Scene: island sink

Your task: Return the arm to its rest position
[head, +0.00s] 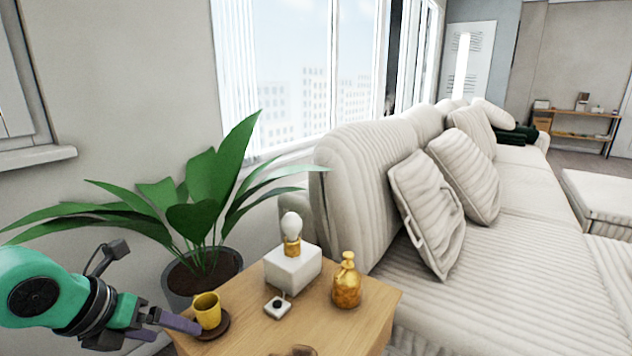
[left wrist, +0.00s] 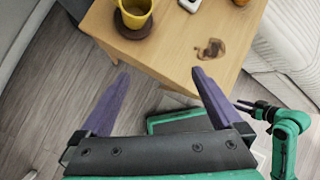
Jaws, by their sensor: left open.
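My left gripper (head: 176,328) is at the lower left of the head view, beside the corner of the wooden side table (head: 375,300). In the left wrist view the two purple fingers of the left gripper (left wrist: 160,74) are wide apart with nothing between them. The yellow cup (head: 207,308) stands upright on a dark round coaster (head: 216,333), apart from the fingers. The cup (left wrist: 136,12) and coaster (left wrist: 130,31) also show in the left wrist view. My right gripper (left wrist: 250,107) shows small and dark at the right of that view; its jaw state is unclear.
On the table are a white box (head: 292,270) with a bulb-like lamp, an amber bottle (head: 347,285), a small white square item (head: 278,306) and a brown object (left wrist: 211,48). A potted plant (head: 205,280) stands behind. A cream sofa (head: 520,240) borders the right.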

